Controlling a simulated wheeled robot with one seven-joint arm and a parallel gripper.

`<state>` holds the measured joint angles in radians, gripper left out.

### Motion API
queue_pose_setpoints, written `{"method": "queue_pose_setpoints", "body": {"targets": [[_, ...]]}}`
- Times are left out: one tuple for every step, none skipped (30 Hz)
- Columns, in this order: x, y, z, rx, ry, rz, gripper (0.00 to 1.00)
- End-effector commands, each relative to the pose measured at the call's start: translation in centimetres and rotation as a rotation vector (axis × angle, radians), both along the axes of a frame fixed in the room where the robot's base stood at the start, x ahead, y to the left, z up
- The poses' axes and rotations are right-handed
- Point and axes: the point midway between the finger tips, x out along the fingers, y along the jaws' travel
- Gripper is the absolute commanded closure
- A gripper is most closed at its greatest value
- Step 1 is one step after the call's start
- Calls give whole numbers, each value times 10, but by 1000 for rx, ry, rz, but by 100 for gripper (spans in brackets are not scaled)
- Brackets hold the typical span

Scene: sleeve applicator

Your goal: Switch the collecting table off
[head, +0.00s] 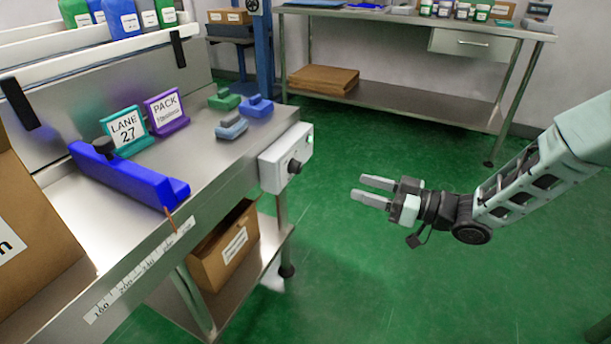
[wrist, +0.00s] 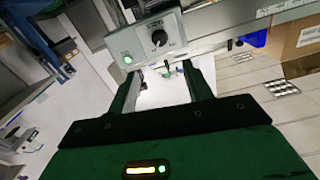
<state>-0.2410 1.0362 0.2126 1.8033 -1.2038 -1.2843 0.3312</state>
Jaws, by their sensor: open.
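The collecting table (head: 210,165) is a steel bench at the left in the head view. On its right end is a pale grey control box (head: 272,168) with a black rotary knob (head: 294,167) and a lit green lamp (head: 310,139). In the wrist view the box (wrist: 128,38), the knob (wrist: 159,38) and the green lamp (wrist: 127,59) show ahead of the fingers. My gripper (head: 374,190) is open and empty, in free air to the right of the box and apart from it. The knob's markings are too small to read.
A blue guide block (head: 125,178), two sign stands (head: 128,131) and small green and blue pieces (head: 258,106) are on the table. A cardboard box (head: 225,250) sits on its lower shelf. A second bench (head: 410,110) stands behind. The green floor between is clear.

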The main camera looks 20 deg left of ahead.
Motion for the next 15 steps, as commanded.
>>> {"method": "queue_pose_setpoints", "body": {"targets": [[0, 11, -2, 0, -3, 4, 50], [0, 18, -2, 0, -3, 4, 50], [1, 26, -2, 0, -2, 3, 50], [2, 32, -2, 0, -2, 3, 50], [2, 39, -2, 0, -2, 3, 50], [3, 47, -2, 0, -3, 2, 50], [4, 53, -3, -1, -3, 2, 50], [4, 60, -2, 0, -2, 3, 50], [4, 68, -2, 1, -2, 3, 50], [5, 74, -3, 0, -3, 2, 50], [6, 81, -2, 0, -3, 2, 50], [6, 89, -2, 0, -3, 2, 50], [6, 95, -2, 0, -2, 2, 50], [7, 101, -2, 0, -3, 2, 50], [8, 108, -2, 0, -3, 1, 50]]}}
